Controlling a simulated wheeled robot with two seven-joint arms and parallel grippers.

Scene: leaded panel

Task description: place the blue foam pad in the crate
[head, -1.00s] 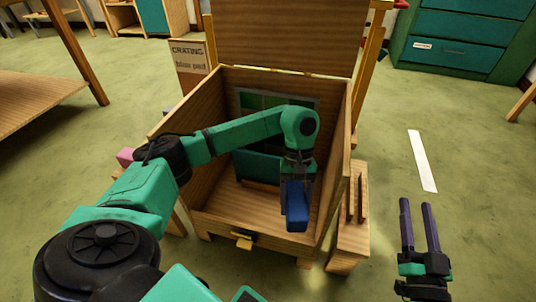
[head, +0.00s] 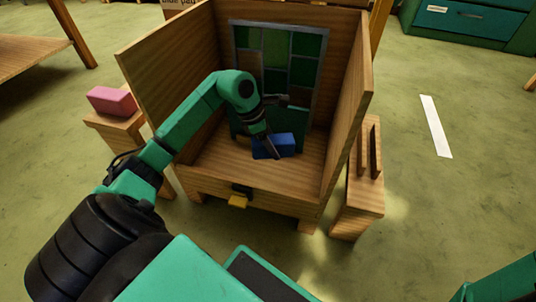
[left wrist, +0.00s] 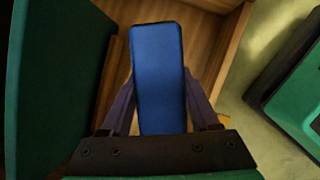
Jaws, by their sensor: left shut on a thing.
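The wooden crate (head: 278,206) stands open in the middle of the head view, with its floor and inner walls showing. The blue foam pad (head: 282,145) is inside the crate, low over the floor near the back; I cannot tell whether it touches the floor. My left gripper (head: 268,143) reaches into the crate and is shut on the pad. In the left wrist view the pad (left wrist: 158,75) sits between the two fingers. My right gripper is out of the head view; only a bit of green arm shows at the bottom right.
A leaded panel of green panes (head: 278,55) leans at the crate's back wall. A pink block (head: 112,101) lies on a wooden stand (head: 120,130) to the left. A slotted wooden stand (head: 358,195) is at the right. A white strip (head: 436,127) lies on open floor.

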